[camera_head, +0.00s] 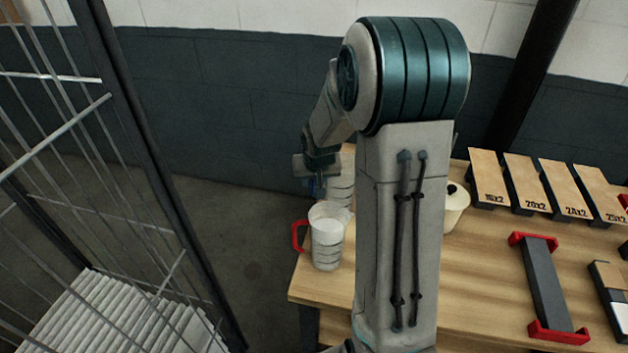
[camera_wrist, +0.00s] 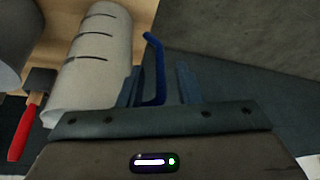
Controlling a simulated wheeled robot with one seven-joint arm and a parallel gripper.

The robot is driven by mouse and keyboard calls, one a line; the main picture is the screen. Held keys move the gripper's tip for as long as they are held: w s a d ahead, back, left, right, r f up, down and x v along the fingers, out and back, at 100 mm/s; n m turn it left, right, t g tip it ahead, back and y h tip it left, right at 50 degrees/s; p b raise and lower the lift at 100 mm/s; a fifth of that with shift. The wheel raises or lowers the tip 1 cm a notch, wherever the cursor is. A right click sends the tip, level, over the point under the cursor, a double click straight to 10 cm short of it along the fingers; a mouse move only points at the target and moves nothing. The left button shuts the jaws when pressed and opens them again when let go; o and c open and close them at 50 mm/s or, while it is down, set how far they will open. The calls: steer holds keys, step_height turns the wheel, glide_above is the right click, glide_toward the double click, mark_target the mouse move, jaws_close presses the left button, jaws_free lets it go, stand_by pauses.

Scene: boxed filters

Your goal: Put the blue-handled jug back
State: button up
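The blue-handled jug is a pale cylinder with dark level marks. In the head view the jug (camera_head: 342,188) stands at the table's far left edge, partly hidden by my arm and another jug. In the wrist view the jug (camera_wrist: 95,62) lies to the left, and its blue handle (camera_wrist: 155,68) reaches between the two fingers of my gripper (camera_wrist: 158,88). The fingers are apart, with a gap showing between the handle and the right finger. My gripper (camera_head: 318,168) also shows small in the head view, beside the jug.
A red-handled jug (camera_head: 328,242) stands just in front at the table edge. A cream lidded pot (camera_head: 455,205) is right of my arm. Labelled boxes (camera_head: 488,180) and a red-ended dark rack (camera_head: 545,285) occupy the right. A wire cage (camera_head: 110,150) is at left.

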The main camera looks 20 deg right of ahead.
steer(key=d+v, duration=0.1)
steer(key=v, duration=0.9)
steer(key=s+a+r+n, duration=0.1)
steer(key=s+a, duration=0.2)
steer(key=s, duration=0.4)
steer(key=s+a+r, duration=0.1)
steer(key=s+a, duration=0.1)
steer(key=s, duration=0.5)
steer(key=s+a+r+n+g+b, duration=0.1)
steer(key=s+a+r, duration=0.1)
steer(key=s, duration=0.5)
steer(key=shift+s+a+n+y, duration=0.3)
steer(key=shift+s+a+y, duration=0.1)
steer(key=shift+a, duration=0.45)
steer(key=shift+r, duration=0.1)
